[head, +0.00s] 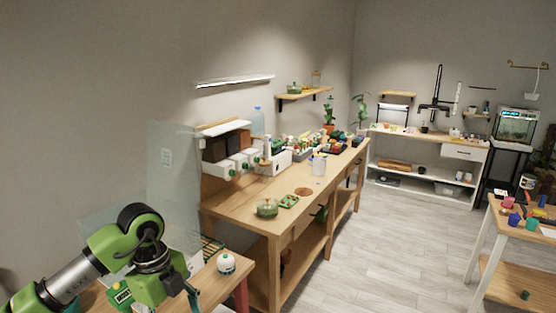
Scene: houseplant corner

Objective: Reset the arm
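My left arm, green and black with a silver link, comes in from the lower left of the head view. Its wrist is bent over a small wooden table (236,275). My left gripper (190,292) is at the bottom of the picture, partly hidden by the wrist and small in view. I cannot tell whether it is open or shut, and no held object shows. My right arm and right gripper are not in view.
A white round container (226,263) stands on the small table, right of my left wrist. A green-labelled box (121,296) is behind the arm. A long wooden workbench (245,210) holds a green pot (267,208) and several items.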

